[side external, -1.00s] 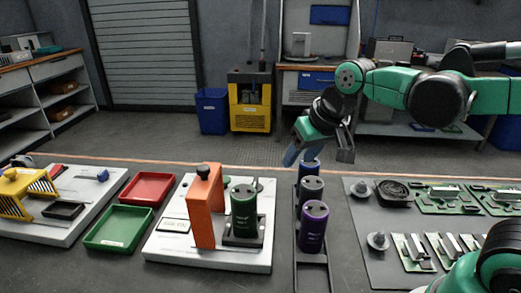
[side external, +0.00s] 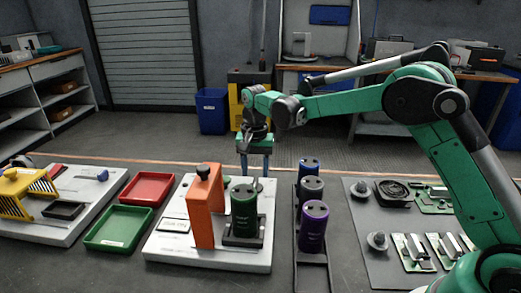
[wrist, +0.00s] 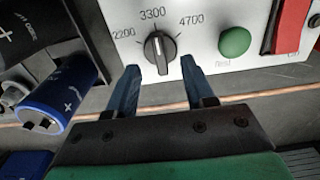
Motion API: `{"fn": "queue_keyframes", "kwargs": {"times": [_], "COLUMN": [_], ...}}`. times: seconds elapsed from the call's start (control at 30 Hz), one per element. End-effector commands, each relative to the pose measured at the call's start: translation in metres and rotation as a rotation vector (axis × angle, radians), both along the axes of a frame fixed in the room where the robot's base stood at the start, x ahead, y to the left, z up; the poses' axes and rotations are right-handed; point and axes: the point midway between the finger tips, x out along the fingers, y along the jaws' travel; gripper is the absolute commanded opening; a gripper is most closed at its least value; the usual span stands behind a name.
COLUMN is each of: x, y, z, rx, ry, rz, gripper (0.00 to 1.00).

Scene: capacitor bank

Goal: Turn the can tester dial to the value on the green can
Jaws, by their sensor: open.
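The can tester is a white base (side external: 172,245) with an orange upright (side external: 205,215) on it. The green can (side external: 243,205) stands upright in the tester's dark holder; the print on it is too small to read. The dial (wrist: 159,48) is a black knob in the wrist view, with its white mark pointing up at 3300, between 2200 and 4700. My gripper (wrist: 160,80) is open and empty, its two blue fingers on either side just short of the dial. In the side view my gripper (side external: 255,168) is above the tester's far edge, behind the green can.
A green test button (wrist: 235,42) and a red part (wrist: 292,25) sit right of the dial. A red tray (side external: 147,189) and a green tray (side external: 118,228) lie left of the tester.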

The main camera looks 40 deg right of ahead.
Motion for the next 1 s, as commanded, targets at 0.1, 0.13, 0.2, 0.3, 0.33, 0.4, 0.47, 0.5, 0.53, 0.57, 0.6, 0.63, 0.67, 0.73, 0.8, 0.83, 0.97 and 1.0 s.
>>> {"fn": "queue_keyframes", "kwargs": {"times": [0.1, 0.13, 0.2, 0.3, 0.33, 0.4, 0.47, 0.5, 0.53, 0.57, 0.6, 0.63, 0.67, 0.73, 0.8, 0.83, 0.97, 1.0], "x": [0.0, 0.0, 0.0, 0.0, 0.0, 0.0, 0.0, 0.0, 0.0, 0.0, 0.0, 0.0, 0.0, 0.0, 0.0, 0.0, 0.0, 0.0], "y": [0.0, 0.0, 0.0, 0.0, 0.0, 0.0, 0.0, 0.0, 0.0, 0.0, 0.0, 0.0, 0.0, 0.0, 0.0, 0.0, 0.0, 0.0], "z": [-0.017, -0.02, -0.025, -0.029, -0.029, -0.029, -0.029, -0.029, -0.029, -0.029, -0.029, -0.029, -0.029, -0.029, -0.029, -0.029, -0.028, -0.028], "rx": [0.0, 0.0, 0.0, 0.0, 0.0, 0.0, 0.0, 0.0, 0.0, 0.0, 0.0, 0.0, 0.0, 0.0, 0.0, 0.0, 0.0, 0.0], "ry": [-0.001, -0.001, -0.001, -0.001, -0.001, -0.001, -0.001, -0.001, -0.001, -0.001, -0.001, -0.001, -0.001, -0.001, -0.001, -0.001, -0.001, -0.001], "rz": [0.001, 0.001, 0.002, 0.002, 0.002, 0.002, 0.002, 0.002, 0.002, 0.002, 0.002, 0.002, 0.002, 0.002, 0.002, 0.002, 0.008, 0.013], "gripper": [0.47, 0.47, 0.47, 0.47, 0.47, 0.47, 0.47, 0.47, 0.42, 0.33, 0.22, 0.13, 0.05, 0.0, 0.0, 0.0, 0.0, 0.0]}}
